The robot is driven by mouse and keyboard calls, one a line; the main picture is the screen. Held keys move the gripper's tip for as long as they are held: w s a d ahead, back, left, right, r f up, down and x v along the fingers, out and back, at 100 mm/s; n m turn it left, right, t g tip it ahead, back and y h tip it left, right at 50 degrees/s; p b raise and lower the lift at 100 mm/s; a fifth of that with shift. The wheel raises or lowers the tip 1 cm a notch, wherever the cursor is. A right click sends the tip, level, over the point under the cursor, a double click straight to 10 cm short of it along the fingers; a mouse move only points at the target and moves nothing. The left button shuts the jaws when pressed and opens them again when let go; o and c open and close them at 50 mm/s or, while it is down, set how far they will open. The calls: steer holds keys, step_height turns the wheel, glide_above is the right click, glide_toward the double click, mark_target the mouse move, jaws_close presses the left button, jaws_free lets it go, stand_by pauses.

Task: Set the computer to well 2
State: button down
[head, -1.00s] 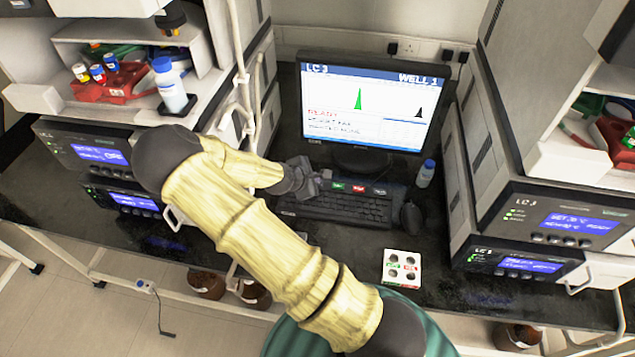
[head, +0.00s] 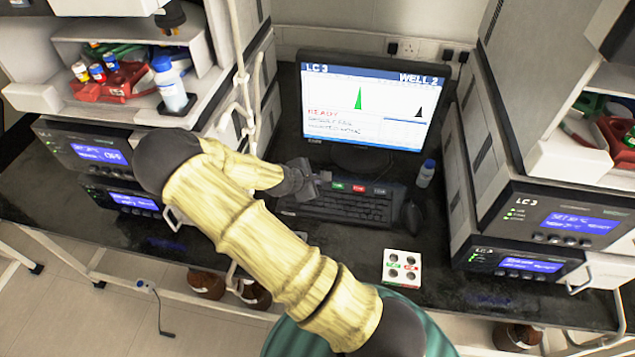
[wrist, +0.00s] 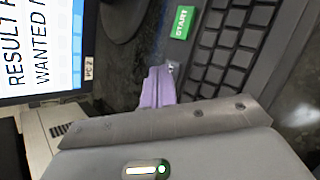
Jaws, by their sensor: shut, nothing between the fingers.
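The computer monitor (head: 362,105) stands at the back middle, its header reading "LC 3" and "WELL 2". Its screen shows a green peak, a black peak and red text that looks like "READY". The keyboard (head: 345,207) lies in front of it, with a green key and a red key along its back edge. My gripper (head: 322,177) is over the keyboard's back left part. In the wrist view its lilac fingers (wrist: 158,88) are together and empty, beside the keyboard's edge; contact with a key cannot be told.
A mouse (head: 411,216) and a small blue-capped bottle (head: 426,173) are right of the keyboard. A white block with wells (head: 401,267) sits at the bench's front. Instrument stacks (head: 540,225) flank the bench on both sides.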

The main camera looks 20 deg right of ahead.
steer(key=shift+r, duration=0.1)
steer(key=shift+r+p, duration=0.7)
steer(key=shift+p, duration=0.25)
step_height(320, 180, up, 5)
steer(key=p, duration=0.5)
stand_by(2.0)
